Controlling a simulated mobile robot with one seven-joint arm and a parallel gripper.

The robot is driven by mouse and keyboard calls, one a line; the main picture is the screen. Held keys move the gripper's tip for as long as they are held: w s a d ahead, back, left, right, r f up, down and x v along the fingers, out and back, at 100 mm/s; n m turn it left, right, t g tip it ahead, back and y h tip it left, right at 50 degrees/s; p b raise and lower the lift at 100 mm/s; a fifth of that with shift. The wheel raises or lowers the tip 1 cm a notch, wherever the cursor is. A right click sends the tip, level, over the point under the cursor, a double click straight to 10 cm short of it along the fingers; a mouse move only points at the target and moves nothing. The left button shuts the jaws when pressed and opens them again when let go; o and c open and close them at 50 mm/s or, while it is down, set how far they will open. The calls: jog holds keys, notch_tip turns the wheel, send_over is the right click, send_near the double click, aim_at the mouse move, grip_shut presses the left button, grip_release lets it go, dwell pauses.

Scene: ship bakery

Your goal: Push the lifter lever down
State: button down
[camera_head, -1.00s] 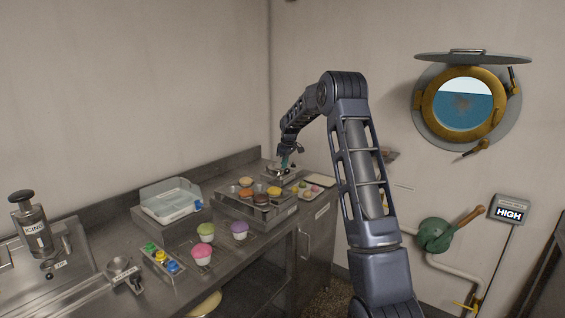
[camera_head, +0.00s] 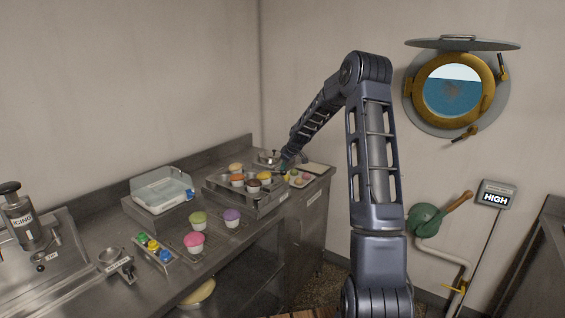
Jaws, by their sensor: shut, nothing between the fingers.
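A raised steel stand with a tray of cupcakes (camera_head: 262,206) sits at the far right part of the counter. It may be the lifter; I cannot make out its lever for certain. My gripper (camera_head: 284,168) is at the stand's far right corner, beside the cupcakes, with its fingers shut and empty. It is small and dark in this view, and I cannot tell whether it touches anything. A green wall fitting (camera_head: 425,221) with a wooden handle slanting up to the right is well away from my gripper.
A clear-lidded box (camera_head: 162,187) on a steel base, loose cupcakes (camera_head: 196,242), a colored-button panel (camera_head: 153,246) and an icing dispenser (camera_head: 24,222) stand along the counter. A HIGH sign (camera_head: 495,197) and porthole (camera_head: 453,91) are on the right wall.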

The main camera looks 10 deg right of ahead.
jog(key=f, duration=0.1)
jog(key=s+f, duration=0.1)
jog(key=f, duration=0.1)
jog(key=d+f, duration=0.1)
jog(key=shift+s+d+f, duration=0.1)
jog(key=shift+s+f, duration=0.05)
jog(key=shift+f, duration=0.2)
jog(key=shift+s+f, duration=0.15)
jog(key=shift+f, duration=0.1)
jog(key=shift+r, duration=0.15)
jog(key=r, duration=0.5)
jog(key=shift+s+d, duration=0.1)
jog(key=shift+s, duration=0.25)
jog(key=s+d+r, duration=0.4)
jog(key=s+r, duration=0.1)
jog(key=r, duration=0.1)
jog(key=shift+s, duration=0.3)
jog(key=shift+r, duration=0.15)
